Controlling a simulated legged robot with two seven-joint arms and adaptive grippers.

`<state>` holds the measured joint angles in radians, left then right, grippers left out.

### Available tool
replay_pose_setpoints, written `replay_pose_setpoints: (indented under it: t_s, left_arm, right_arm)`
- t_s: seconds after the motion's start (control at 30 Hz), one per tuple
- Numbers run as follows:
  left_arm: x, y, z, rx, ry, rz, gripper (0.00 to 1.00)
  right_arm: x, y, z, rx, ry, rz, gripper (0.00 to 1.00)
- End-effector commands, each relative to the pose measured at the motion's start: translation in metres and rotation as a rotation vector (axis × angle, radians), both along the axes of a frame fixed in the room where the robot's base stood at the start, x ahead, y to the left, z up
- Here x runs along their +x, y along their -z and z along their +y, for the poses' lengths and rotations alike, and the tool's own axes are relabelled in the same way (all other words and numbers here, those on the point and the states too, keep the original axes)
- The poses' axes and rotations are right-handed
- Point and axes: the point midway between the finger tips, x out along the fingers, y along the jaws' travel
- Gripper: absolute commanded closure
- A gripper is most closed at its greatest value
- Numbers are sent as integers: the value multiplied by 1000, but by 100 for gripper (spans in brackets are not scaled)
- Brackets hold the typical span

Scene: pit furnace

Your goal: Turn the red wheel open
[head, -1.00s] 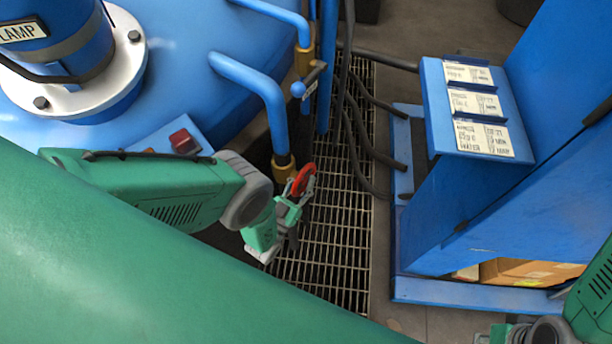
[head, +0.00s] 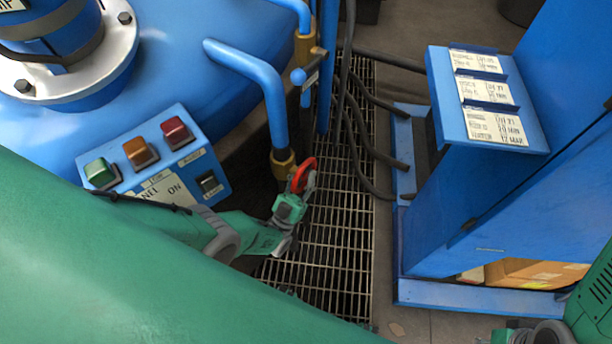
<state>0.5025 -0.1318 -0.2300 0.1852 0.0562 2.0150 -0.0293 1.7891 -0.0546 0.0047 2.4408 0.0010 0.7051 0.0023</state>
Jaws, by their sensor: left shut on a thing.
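The red wheel (head: 304,175) is a small handwheel beside the brass fitting (head: 283,161) at the lower end of a bent blue pipe (head: 262,75). My left gripper (head: 299,195) reaches it from below and is shut on its rim. The gripper hides the lower part of the wheel. The upper arc of the wheel shows and stands steeply tilted. My right arm shows at the lower right corner, but its gripper is out of view.
A blue control box (head: 160,165) with green, orange and red buttons sits at left by the blue tank (head: 180,60). Black hoses (head: 362,150) cross the floor grating (head: 330,240). A blue cabinet (head: 470,215) with label cards stands at right.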

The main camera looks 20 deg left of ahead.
Motion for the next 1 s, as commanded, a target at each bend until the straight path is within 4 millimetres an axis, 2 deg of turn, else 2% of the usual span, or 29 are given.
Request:
replay_pose_setpoints:
  t_s: [0.03, 1.0]
  left_arm:
    - [-5, 6, 0, -1, 1, 1, 100]
    - [-5, 4, 0, -5, 2, -32, 100]
  right_arm:
    - [0, 3, 0, 0, 0, 0, 100]
    - [0, 9, 0, 0, 0, 0, 100]
